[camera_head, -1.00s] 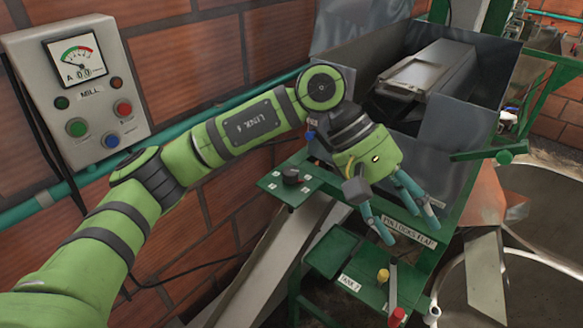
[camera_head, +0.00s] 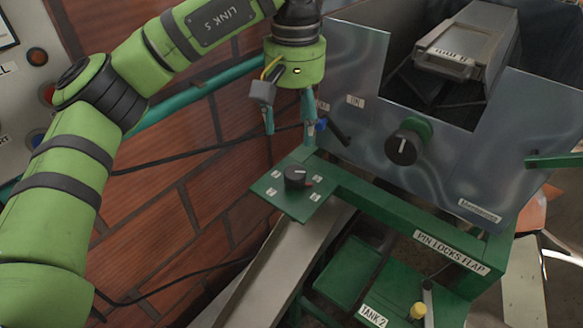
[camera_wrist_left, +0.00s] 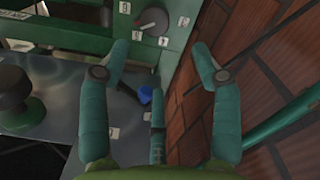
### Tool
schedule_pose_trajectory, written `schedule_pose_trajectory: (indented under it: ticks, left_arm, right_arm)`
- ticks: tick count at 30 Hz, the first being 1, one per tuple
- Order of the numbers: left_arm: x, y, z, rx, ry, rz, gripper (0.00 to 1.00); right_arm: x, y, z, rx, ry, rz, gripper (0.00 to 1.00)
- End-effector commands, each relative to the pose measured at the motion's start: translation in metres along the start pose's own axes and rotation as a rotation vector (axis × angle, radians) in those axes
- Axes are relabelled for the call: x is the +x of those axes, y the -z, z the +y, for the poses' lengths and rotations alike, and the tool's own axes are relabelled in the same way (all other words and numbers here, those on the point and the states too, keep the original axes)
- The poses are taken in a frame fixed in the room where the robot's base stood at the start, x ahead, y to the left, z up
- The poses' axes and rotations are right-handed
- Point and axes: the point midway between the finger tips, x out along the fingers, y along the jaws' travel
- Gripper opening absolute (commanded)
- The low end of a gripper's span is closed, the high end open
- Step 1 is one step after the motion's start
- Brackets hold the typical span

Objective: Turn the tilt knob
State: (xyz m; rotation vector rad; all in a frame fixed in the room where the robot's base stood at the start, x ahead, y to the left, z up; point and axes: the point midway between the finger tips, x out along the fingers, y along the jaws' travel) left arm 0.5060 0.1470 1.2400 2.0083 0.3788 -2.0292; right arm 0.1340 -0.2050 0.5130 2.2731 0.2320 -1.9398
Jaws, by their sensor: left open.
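A black knob with a pale pointer line (camera_head: 297,176) sits on a small green plate with several white labels. It also shows in the left wrist view (camera_wrist_left: 152,20), at the top. A larger black knob with a green collar (camera_head: 404,147) is on the grey metal panel, and shows at the left edge of the left wrist view (camera_wrist_left: 16,92). I cannot read which one is the tilt knob. My left gripper (camera_head: 290,125) is open and empty, fingers pointing down, above the small knob and apart from it. My right gripper is not in view.
A black lever with a blue part (camera_head: 336,130) is close to the right of my fingers. A brick wall (camera_head: 190,170) stands at left. A green beam labelled PIN LOCKS FLAP (camera_head: 420,228) runs at right, above a green TANK 2 plate (camera_head: 345,272).

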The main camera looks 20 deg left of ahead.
Motion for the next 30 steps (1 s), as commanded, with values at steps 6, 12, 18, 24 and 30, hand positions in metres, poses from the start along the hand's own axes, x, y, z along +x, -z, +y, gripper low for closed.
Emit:
schedule_pose_trajectory:
  ticks: [6, 12, 18, 24, 30]
  left_arm:
    - [0.032, -0.001, 0.001, 0.002, -0.002, 0.001, 0.64]
    - [0.045, -0.001, 0.001, 0.003, 0.0, -0.004, 0.64]
    - [0.072, -0.001, 0.001, 0.003, -0.001, -0.005, 0.64]
    - [0.093, -0.001, 0.001, 0.002, -0.001, -0.002, 0.64]
    - [0.101, -0.001, 0.001, 0.002, -0.002, 0.0, 0.64]
  right_arm:
    - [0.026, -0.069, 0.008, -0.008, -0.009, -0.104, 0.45]
    - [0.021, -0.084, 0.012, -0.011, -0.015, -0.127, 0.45]
    - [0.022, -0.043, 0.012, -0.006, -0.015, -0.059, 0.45]
    - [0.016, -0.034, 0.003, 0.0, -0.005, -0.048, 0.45]
    - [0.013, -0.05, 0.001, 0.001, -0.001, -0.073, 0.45]
